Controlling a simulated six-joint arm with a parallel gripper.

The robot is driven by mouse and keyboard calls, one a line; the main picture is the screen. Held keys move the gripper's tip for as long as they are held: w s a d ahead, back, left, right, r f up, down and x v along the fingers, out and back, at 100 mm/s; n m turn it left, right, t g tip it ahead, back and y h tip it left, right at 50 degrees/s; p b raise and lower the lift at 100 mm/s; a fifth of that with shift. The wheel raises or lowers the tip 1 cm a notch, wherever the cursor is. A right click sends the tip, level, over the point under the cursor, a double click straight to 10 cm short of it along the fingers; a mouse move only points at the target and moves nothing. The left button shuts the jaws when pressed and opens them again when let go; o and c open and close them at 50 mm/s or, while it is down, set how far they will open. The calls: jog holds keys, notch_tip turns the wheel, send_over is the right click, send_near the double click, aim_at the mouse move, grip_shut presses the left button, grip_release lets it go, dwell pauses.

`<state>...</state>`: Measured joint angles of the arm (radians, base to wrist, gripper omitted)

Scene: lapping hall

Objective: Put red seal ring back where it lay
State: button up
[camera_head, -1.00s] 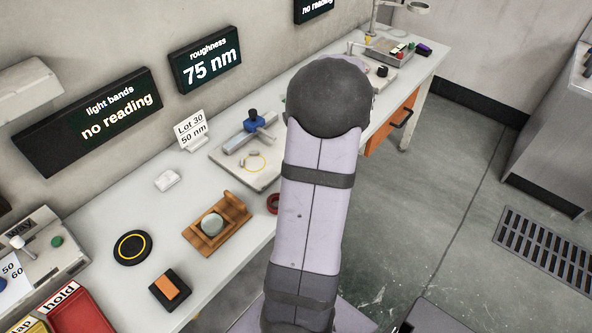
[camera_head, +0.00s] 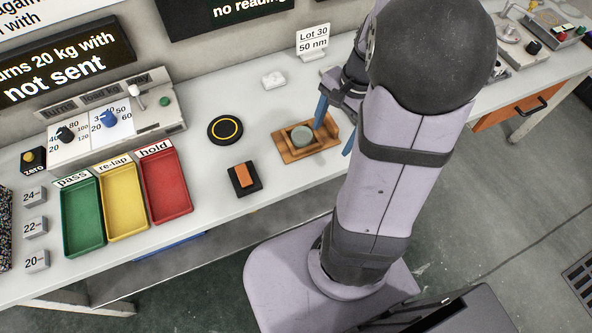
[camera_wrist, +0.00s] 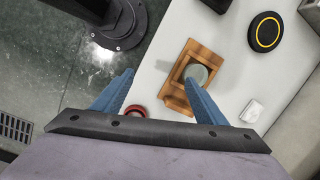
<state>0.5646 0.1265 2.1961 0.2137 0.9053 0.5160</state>
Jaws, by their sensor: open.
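The red seal ring (camera_wrist: 135,111) lies on the white bench close to its front edge, seen low between my fingers in the wrist view and partly cut off by the gripper body. In the head view my arm hides it. My gripper (camera_wrist: 160,77) is open and empty, with its blue fingers apart. In the head view my gripper (camera_head: 335,130) is over the bench beside the wooden holder (camera_head: 289,157). That holder carries a round grey-green disc (camera_head: 301,136); in the wrist view the right finger overlaps the holder (camera_wrist: 175,75).
Left of the holder are a black disc with a yellow ring (camera_head: 225,130) and an orange block on a black pad (camera_head: 243,179). Green (camera_head: 83,215), yellow (camera_head: 123,199) and red (camera_head: 165,184) trays stand farther left. A white piece (camera_head: 273,79) lies behind.

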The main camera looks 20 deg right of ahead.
jog(key=s+a+f+n+h, duration=0.1)
jog(key=s+a+n, duration=0.1)
jog(key=a+n, duration=0.4)
jog(key=s+a+f+n+h, duration=0.1)
jog(key=s+a+n, duration=0.2)
jog(key=a+n, duration=0.3)
jog(key=shift+s+a+n, duration=0.2)
jog(key=shift+s+n, duration=0.1)
jog(key=shift+n, duration=0.8)
